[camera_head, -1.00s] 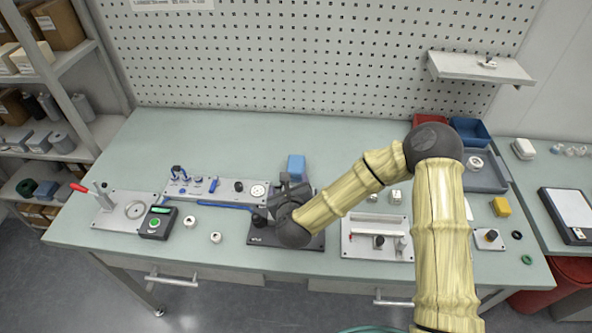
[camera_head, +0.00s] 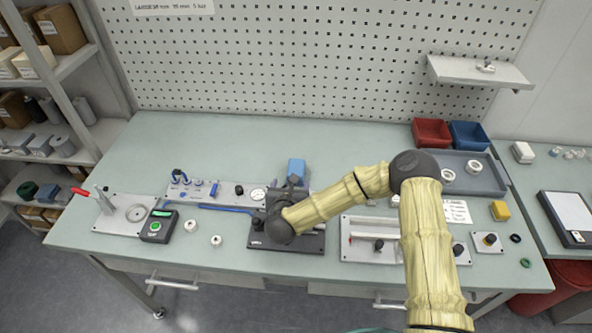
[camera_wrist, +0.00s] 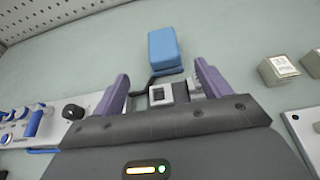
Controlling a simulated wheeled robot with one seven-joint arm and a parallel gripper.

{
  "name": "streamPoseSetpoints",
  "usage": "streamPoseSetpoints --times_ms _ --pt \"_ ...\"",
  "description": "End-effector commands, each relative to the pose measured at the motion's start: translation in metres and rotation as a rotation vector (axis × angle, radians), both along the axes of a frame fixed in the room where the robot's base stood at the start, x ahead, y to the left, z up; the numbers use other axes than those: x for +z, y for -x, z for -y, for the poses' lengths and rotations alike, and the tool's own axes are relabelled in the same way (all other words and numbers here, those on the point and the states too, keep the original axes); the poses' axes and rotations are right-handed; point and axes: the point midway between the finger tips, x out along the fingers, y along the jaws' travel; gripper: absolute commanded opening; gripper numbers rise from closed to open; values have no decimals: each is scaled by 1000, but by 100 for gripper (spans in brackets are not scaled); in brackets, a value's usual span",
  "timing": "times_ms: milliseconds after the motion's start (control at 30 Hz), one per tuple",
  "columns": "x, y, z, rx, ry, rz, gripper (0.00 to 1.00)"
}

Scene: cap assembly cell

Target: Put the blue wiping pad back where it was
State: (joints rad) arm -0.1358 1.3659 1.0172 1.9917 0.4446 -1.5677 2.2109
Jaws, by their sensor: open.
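The blue wiping pad (camera_head: 296,172) lies on the bench top behind the black fixture plate. In the wrist view the blue pad (camera_wrist: 164,49) lies ahead of my gripper (camera_wrist: 160,84), beyond the fingertips and roughly centred between them. The purple fingers are spread and nothing is held between them. A small white square part (camera_wrist: 160,94) on a dark fixture shows between the fingers. In the head view my gripper (camera_head: 291,188) is over the black plate (camera_head: 312,243), just in front of the pad, and partly hidden by my arm.
A panel with blue fittings and a gauge (camera_head: 208,192) stands to the left. A clamp plate (camera_head: 362,245) lies to the right. The bench behind the pad is clear.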

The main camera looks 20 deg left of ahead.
Motion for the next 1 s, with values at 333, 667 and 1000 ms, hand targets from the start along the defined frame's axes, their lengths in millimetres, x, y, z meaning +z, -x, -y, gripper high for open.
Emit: streamPoseSetpoints --times_ms 333,667,1000 --pt "-20 -50 -11 -2 1 -1 76" --pt "-27 -63 -15 2 0 -1 76" --pt "-27 -76 -15 -1 1 0 76"
